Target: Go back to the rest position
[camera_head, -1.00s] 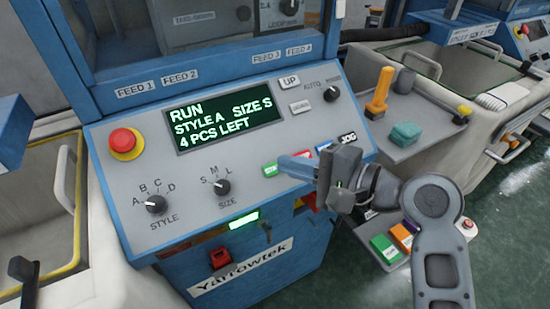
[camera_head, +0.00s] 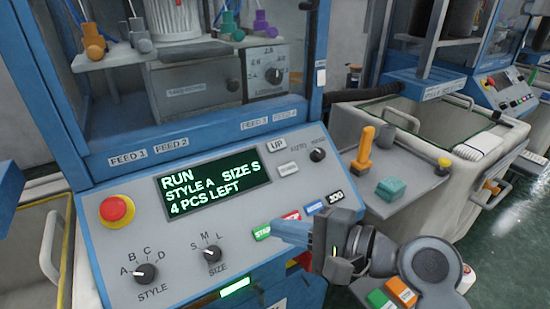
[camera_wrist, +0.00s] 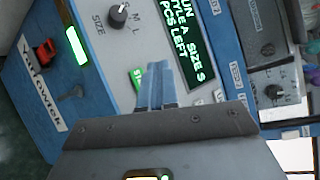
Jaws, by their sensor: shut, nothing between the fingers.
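My gripper (camera_head: 285,231) is shut and empty, with its blue fingers together just in front of the lower right of the control panel (camera_head: 200,235). Its tips are close to the green start button (camera_head: 262,234); I cannot tell whether they touch it. In the wrist view the closed fingers (camera_wrist: 157,82) stand beside the green button (camera_wrist: 136,78), which they partly cover. The display (camera_head: 215,182) reads RUN, STYLE A, SIZE S, 4 PCS LEFT. The red button (camera_head: 290,215) and the blue button (camera_head: 314,207) show just beyond my fingers.
A red emergency stop (camera_head: 117,210) and the style (camera_head: 145,272) and size (camera_head: 212,253) dials are on the panel. To the right, a grey side shelf (camera_head: 405,195) holds an orange-handled tool (camera_head: 363,150) and a teal block (camera_head: 391,188). Green floor (camera_head: 480,235) is open at the right.

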